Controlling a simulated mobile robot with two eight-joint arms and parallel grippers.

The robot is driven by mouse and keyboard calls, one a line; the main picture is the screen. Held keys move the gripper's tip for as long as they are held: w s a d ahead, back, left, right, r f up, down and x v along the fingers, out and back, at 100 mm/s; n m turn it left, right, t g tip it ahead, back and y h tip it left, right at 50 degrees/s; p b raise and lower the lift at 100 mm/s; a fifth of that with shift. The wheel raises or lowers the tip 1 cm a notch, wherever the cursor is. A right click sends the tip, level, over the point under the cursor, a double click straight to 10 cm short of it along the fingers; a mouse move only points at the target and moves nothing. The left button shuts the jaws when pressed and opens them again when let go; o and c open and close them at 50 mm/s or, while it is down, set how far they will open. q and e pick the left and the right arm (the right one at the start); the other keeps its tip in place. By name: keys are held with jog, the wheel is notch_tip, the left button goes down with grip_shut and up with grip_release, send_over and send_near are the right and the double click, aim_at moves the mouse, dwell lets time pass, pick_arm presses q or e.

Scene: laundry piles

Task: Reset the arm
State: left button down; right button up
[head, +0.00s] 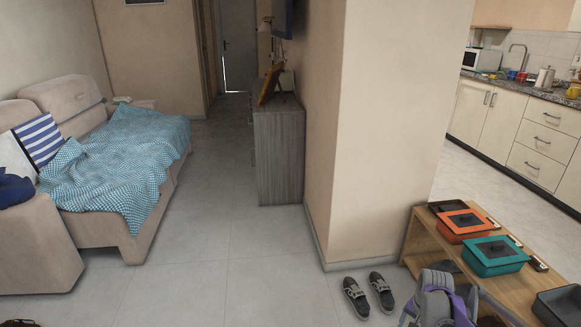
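The task names no object. What my grippers hold, if anything, cannot be seen.
A beige sofa (35,240) with a blue patterned blanket (115,160) stands left. A grey cabinet (279,150) and wall corner (385,130) stand ahead. The middle floor is clear.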

jog(key=s+a+r+n+t, duration=0.2)
jog(key=s+a+r+n, duration=0.3)
jog(key=s+a+r, duration=0.7)
jog(key=s+a+f+n+t, duration=0.1)
jog(key=s+a+f+n, duration=0.2)
jog(key=s, duration=0.5)
jog(key=s+a+n, duration=0.2)
jog(key=s+a, duration=0.3)
jog(key=s, duration=0.4)
pick_arm(q)
notch_tip(320, 180, up, 27)
jog(key=w+t+p, duration=0.1)
jog(key=p, duration=2.2)
jog(key=shift+p, duration=0.3)
pick_arm(e)
notch_tip(320, 180, up, 27)
jog(key=w+t, duration=0.1)
jog(key=shift+w+t, duration=0.2)
jog(key=shift+t, duration=0.1)
pick_arm(q)
jog(key=shift+f, duration=0.1)
pick_arm(e)
jog(key=shift+s+f, duration=0.1)
